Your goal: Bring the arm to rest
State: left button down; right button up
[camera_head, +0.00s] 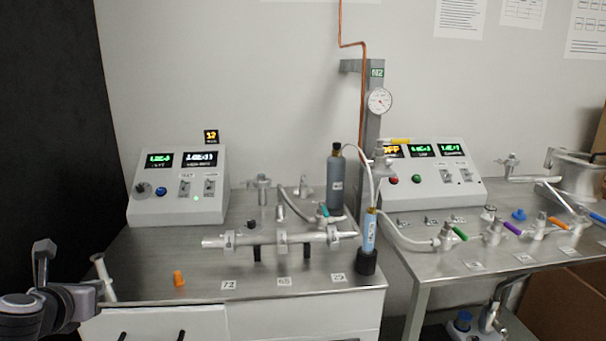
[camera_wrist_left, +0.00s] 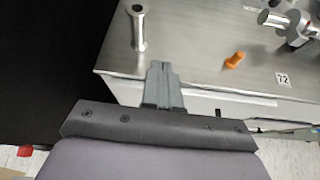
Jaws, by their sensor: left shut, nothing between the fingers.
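My left arm comes in at the lower left of the head view. Its gripper (camera_head: 92,292) is at the left front corner of the left steel bench (camera_head: 140,262). In the left wrist view the two grey fingers (camera_wrist_left: 163,72) are together and hold nothing. They point towards the bench's front edge (camera_wrist_left: 115,82), and I cannot tell their height above it. A pale upright post (camera_head: 102,272) stands just beyond the gripper; it also shows in the left wrist view (camera_wrist_left: 138,28). My right gripper is out of view.
An orange piece (camera_head: 178,279) lies on the bench, right of my gripper. A metal pipe manifold (camera_head: 280,240), a control box (camera_head: 180,185) and a dark bottle (camera_head: 336,180) stand further back. A dark wall (camera_head: 45,130) is on the left. A second bench (camera_head: 430,268) with valves is on the right.

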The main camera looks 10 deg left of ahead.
pick_arm(q)
jog(key=s+d+f+n+g+h, duration=0.1)
jog(key=s+d+f+n, duration=0.3)
jog(key=f, duration=0.3)
jog(key=s+d+f+n+h, duration=0.2)
jog(key=s+f+n, duration=0.1)
jog(key=f+n, duration=0.3)
jog(key=s+d+f+n+g+h, duration=0.1)
jog(key=s+d+f+n, duration=0.3)
jog(key=f, duration=0.3)
jog(key=s+d+f+n+h, duration=0.1)
jog(key=s+d+f+n, duration=0.1)
jog(key=d+n, duration=0.6)
jog(key=s+d+f+n+h+p, duration=0.1)
jog(key=s+d+f+n, duration=0.2)
jog(key=d+n, duration=0.5)
jog(key=shift+s+d+f+t, duration=0.25)
jog(key=shift+d+t, duration=0.15)
jog(key=shift+d, duration=0.45)
